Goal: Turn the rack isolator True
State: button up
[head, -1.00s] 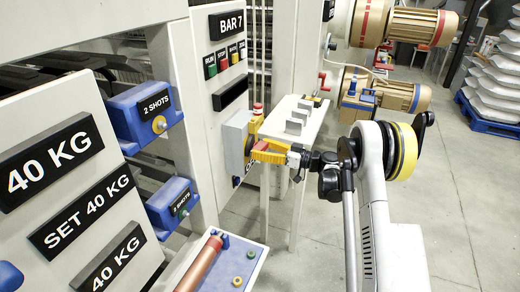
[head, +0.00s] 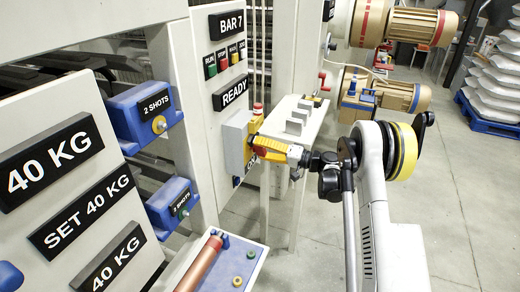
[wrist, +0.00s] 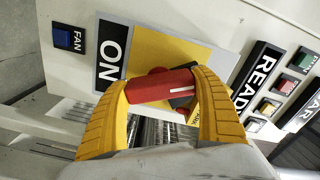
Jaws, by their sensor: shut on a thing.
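The rack isolator is a red handle (wrist: 160,85) on a yellow plate (wrist: 200,50) in the wrist view. An ON label (wrist: 112,52) stands beside it. My gripper (wrist: 162,92) has its two yellow fingers closed around the red handle, one on each side. In the head view my gripper (head: 268,148) is at the grey isolator box (head: 234,142) on the panel's side, and the fingers partly hide the handle. The display (head: 230,95) above the box reads READY; it also shows in the wrist view (wrist: 258,75).
Several small push buttons (head: 224,62) sit above the display under the BAR 7 sign (head: 230,22). A blue FAN switch (wrist: 68,38) is beside the ON label. A white stand with grey blocks (head: 296,122) is just right of the isolator. Open floor (head: 460,210) lies at right.

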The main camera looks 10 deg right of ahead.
jog(key=m, duration=0.4)
jog(key=shift+s+f+m, duration=0.1)
jog(key=shift+m, duration=0.3)
dwell(0.4)
jog(key=o, duration=1.2)
jog(key=shift+d, duration=0.1)
jog(key=v, duration=1.2)
